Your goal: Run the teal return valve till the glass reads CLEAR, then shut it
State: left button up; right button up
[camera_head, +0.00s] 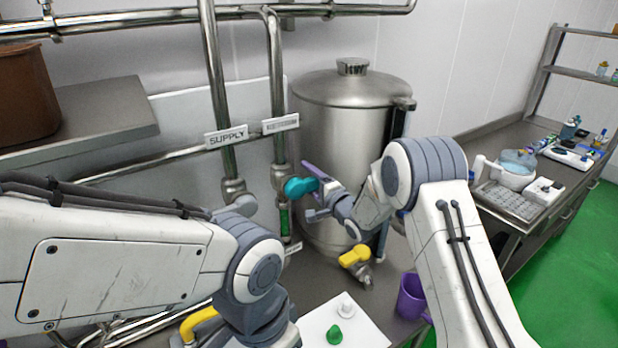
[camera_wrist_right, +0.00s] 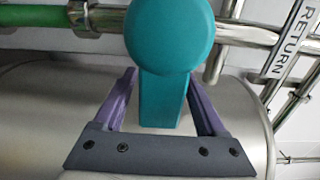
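The teal return valve handle (camera_head: 300,187) sits on the right-hand pipe beside the steel tank. My right gripper (camera_head: 322,193) is at it, with its purple fingers spread. In the right wrist view the teal handle (camera_wrist_right: 162,95) lies between the two fingers of the right gripper (camera_wrist_right: 162,80); the fingertips are close to its sides, and whether they touch is unclear. The sight glass (camera_head: 285,220) below the valve looks green; a green tube (camera_wrist_right: 38,15) shows in the wrist view. No reading is legible. My left arm is at lower left; its gripper is not visible.
A grey lever (camera_head: 240,206) is on the SUPPLY pipe (camera_head: 217,90). The steel tank (camera_head: 335,125) has a yellow-handled tap (camera_head: 355,256). A purple mug (camera_head: 411,297) and a white board (camera_head: 318,322) with green and white pieces stand in front. A side bench (camera_head: 510,215) is at right.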

grip_shut()
dwell(1.2)
